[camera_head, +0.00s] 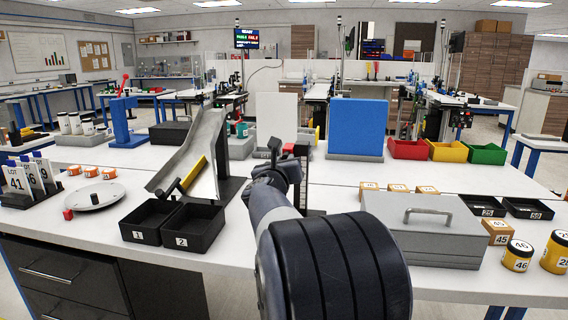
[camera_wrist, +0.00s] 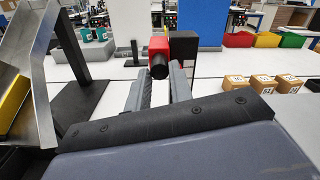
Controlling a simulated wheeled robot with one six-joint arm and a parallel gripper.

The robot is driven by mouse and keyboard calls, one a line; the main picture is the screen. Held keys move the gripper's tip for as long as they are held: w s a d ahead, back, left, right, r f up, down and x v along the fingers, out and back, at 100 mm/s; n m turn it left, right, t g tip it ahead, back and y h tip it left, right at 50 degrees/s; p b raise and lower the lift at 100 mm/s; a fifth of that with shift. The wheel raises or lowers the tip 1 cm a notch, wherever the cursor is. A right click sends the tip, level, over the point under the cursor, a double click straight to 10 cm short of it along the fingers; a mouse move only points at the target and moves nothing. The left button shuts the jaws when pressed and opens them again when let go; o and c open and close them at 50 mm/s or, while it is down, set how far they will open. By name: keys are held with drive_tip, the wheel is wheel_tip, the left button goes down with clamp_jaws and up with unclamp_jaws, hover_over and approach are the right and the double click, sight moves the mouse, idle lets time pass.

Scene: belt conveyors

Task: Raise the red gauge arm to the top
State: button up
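The red gauge arm (camera_wrist: 159,44) is a small red block with a round black knob (camera_wrist: 158,66) facing me, beside a dark block (camera_wrist: 184,50) in the wrist view. In the head view, its red part (camera_head: 288,149) shows just beyond my gripper (camera_head: 277,160), next to a dark upright post (camera_head: 301,165). My gripper (camera_wrist: 159,76) is open. Its two grey fingers point at the knob, which appears between or just beyond their tips; I cannot tell whether they touch it.
A sloped metal chute (camera_head: 196,150) and black bins (camera_head: 172,224) stand left of my arm. A grey case (camera_head: 424,250) with a handle is at the right. A blue panel (camera_head: 356,127) and a white panel (camera_head: 277,120) stand behind. Small orange boxes (camera_head: 398,188) lie to the right.

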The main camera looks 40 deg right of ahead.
drive_tip(key=o, duration=0.4)
drive_tip(key=v, duration=1)
drive_tip(key=shift+s+a, duration=0.2)
drive_tip(key=shift+a, duration=0.1)
drive_tip(key=shift+d, duration=0.1)
drive_tip(key=x, duration=1)
drive_tip(key=shift+w+d+f, duration=0.2)
drive_tip(key=shift+f, duration=0.05)
drive_tip(key=shift+f, duration=0.1)
